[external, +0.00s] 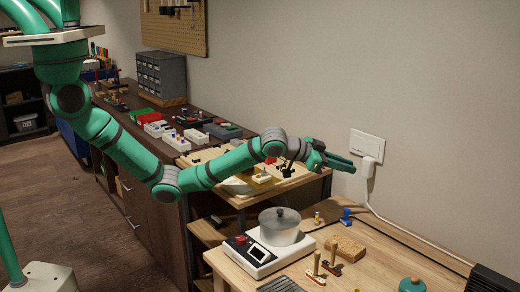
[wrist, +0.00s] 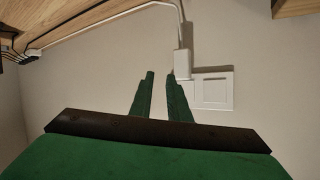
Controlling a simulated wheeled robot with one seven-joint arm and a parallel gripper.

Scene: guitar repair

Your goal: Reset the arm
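My green arm stretches out over the workbench. My gripper (external: 342,163) points right, toward the wall, close to a white wall plate (external: 367,146) with a plug (external: 368,167) in it. In the wrist view, the two green fingers of my gripper (wrist: 162,76) stand apart with bare wall between them, so it is open and empty. The wall plate (wrist: 215,90) and plug (wrist: 184,63) lie just beyond and right of the fingertips. I cannot tell whether a fingertip touches the plug.
Below my gripper, a light wooden bench (external: 350,278) holds a white heater (external: 262,252) with a grey pot (external: 280,228), and wooden-handled tools (external: 332,252). A white cord (external: 390,222) hangs from the plug. A dark counter (external: 110,116) with parts trays and a drawer cabinet (external: 162,75) stands behind my arm.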

